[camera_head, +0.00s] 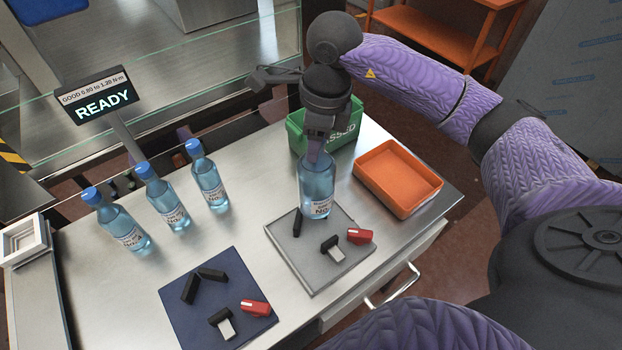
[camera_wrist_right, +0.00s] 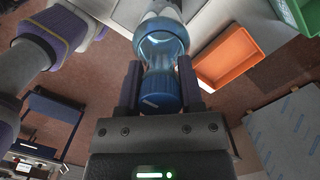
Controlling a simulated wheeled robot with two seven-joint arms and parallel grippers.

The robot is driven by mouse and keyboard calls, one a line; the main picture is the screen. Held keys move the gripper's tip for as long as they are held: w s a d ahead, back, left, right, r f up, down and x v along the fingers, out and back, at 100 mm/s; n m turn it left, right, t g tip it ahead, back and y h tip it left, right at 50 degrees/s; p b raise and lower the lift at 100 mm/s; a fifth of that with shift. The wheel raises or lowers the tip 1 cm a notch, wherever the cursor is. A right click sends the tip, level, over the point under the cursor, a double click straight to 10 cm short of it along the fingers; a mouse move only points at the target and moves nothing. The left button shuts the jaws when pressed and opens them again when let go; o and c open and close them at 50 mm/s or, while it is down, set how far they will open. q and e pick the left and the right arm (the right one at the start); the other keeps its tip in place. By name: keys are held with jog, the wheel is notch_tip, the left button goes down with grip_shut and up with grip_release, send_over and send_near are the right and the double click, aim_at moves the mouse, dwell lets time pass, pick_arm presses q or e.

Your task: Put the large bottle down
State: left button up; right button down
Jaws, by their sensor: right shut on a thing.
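The large bottle (camera_head: 317,187) is clear blue with a white label and stands upright over the grey mat (camera_head: 301,273). I cannot tell whether its base touches the mat. My right gripper (camera_head: 319,140) comes from above and is shut on the bottle's upper part, which hides its cap. In the right wrist view the bottle (camera_wrist_right: 160,75) sits between both fingers of the gripper (camera_wrist_right: 160,88). My left gripper is not in view.
Several small parts lie on the grey mat, including a red one (camera_head: 360,236). A dark blue mat (camera_head: 190,325) holds similar parts. Three capped bottles (camera_head: 165,200) stand left. An orange tray (camera_head: 398,178) and green bin (camera_head: 345,138) stand close by. A READY sign (camera_head: 102,106) stands back left.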

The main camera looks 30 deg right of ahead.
aim_at(315, 171)
notch_tip(315, 171, down, 7)
jog(key=shift+r, duration=0.1)
jog(key=shift+f+b, duration=0.65)
jog(key=shift+c, duration=1.2)
grip_release()
jog(key=shift+s, duration=0.1)
jog(key=shift+r+p, duration=0.35)
jog(key=r, duration=0.7)
jog(key=d+r, duration=0.1)
jog(key=r, duration=0.3)
jog(key=shift+s+r+p, duration=0.3)
jog(key=shift+s+r, duration=0.05)
jog(key=shift+s, duration=0.05)
jog(key=shift+r, duration=0.45)
